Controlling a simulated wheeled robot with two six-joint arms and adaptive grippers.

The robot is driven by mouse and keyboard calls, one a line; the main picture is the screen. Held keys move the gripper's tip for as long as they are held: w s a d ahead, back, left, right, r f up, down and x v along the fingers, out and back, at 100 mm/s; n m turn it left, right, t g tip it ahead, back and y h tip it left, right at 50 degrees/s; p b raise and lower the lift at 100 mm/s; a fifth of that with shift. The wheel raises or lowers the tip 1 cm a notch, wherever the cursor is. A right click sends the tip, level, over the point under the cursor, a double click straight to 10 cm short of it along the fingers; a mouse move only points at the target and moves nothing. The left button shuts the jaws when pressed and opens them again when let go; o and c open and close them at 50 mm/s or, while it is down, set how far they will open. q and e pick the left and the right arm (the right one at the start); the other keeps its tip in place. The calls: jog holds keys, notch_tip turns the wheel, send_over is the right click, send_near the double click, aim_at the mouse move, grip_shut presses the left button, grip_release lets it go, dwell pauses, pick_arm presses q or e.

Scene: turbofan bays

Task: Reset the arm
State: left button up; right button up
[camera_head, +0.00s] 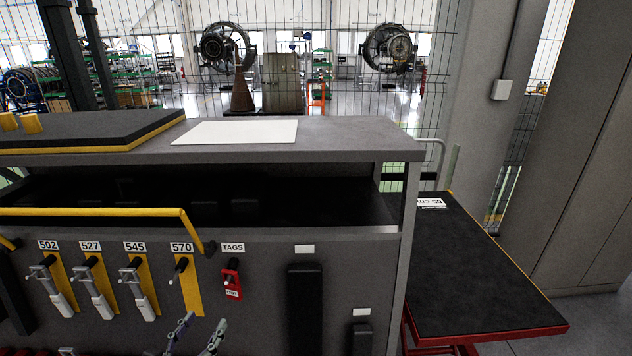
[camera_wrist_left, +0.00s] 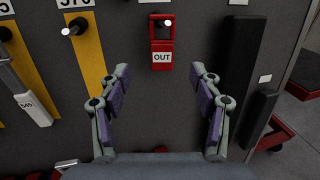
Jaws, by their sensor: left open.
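My left gripper (camera_head: 204,322) shows at the bottom of the head view, in front of the cabinet's panel and below the tag peg. In the wrist view the left gripper (camera_wrist_left: 160,72) has its two fingers spread wide, with nothing between them. A red tag marked OUT (camera_wrist_left: 162,57) hangs on a peg just beyond the fingertips, apart from them. The same red tag (camera_head: 232,282) hangs under the TAGS label in the head view. My right gripper is not in view.
Tools with pale handles hang on pegs 502 (camera_head: 62,304), 527 (camera_head: 103,306) and 545 (camera_head: 146,308); peg 570 (camera_head: 181,265) is bare. A yellow rail (camera_head: 95,212) sticks out above. A red-edged cart (camera_head: 470,265) stands right. A white sheet (camera_head: 235,132) lies on top.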

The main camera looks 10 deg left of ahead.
pick_arm(q)
jog(key=s+a+f+n+g+y, duration=0.3)
jog(key=a+n+g+y, duration=0.15)
jog(key=n, duration=0.75)
jog(key=s+a+f+n+g+y, duration=0.25)
jog(key=a+n+g+y, duration=0.2)
jog(key=n, duration=0.75)
jog(key=s+d+f+n+g+h, duration=0.2)
jog(key=d+f+n+g+h, duration=0.15)
jog(key=d+n, duration=0.4)
jog(key=s+d+f+n+g+h, duration=0.2)
jog(key=s+d+n+h, duration=0.15)
jog(key=d, duration=0.65)
notch_tip(320, 180, down, 28)
jog(key=s+a+g, duration=0.1)
jog(key=s+a, duration=0.1)
jog(key=s, duration=0.1)
jog(key=s+a+f+g+p, duration=0.1)
jog(key=s+f, duration=1.3)
jog(key=s, duration=0.3)
jog(key=shift+a+n+h, duration=0.2)
jog(key=shift+n+h, duration=0.1)
jog(key=shift+h, duration=0.1)
